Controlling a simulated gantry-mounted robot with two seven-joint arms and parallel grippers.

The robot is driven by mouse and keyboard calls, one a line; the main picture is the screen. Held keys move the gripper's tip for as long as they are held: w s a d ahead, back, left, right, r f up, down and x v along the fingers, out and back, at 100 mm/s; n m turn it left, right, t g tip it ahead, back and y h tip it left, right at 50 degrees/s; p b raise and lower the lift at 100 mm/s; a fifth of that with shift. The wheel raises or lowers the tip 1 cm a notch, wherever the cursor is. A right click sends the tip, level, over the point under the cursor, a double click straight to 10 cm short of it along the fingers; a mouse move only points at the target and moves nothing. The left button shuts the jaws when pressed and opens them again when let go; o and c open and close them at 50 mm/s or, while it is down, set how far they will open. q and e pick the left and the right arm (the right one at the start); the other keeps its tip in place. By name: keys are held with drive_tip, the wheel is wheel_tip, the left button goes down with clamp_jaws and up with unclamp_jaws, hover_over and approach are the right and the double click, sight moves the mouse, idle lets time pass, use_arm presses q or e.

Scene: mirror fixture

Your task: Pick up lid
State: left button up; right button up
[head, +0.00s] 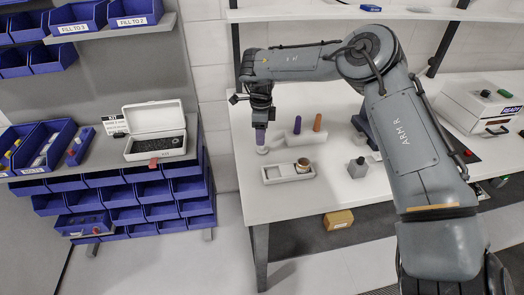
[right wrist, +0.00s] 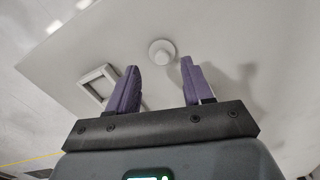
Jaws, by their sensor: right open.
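The lid (head: 262,150) is a small, pale round piece near the table's left edge, partly hidden by my gripper in the head view. In the right wrist view the lid (right wrist: 161,52) shows as a white disc with a raised round middle, just beyond the fingertips and between them. My right gripper (head: 261,138) points down above it. Its purple fingers (right wrist: 162,75) are apart with nothing between them. I cannot tell the exact height gap. My left gripper is not in view.
A white tray (head: 276,174) holds a round brown-topped container (head: 303,165) close by. A white holder (head: 293,139) with purple and orange pieces stands behind. A grey block (head: 357,168) stands to the right. The table front (head: 285,205) is clear.

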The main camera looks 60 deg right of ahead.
sight(262, 148)
drive_tip(key=f, duration=0.2)
drive_tip(key=f+b, duration=0.1)
drive_tip(key=f, duration=0.1)
drive_tip(key=shift+s+d+f, duration=0.1)
drive_tip(key=shift+s+d, duration=0.1)
drive_tip(key=shift+f, duration=0.4)
drive_tip(key=shift+c, duration=0.3)
clamp_jaws()
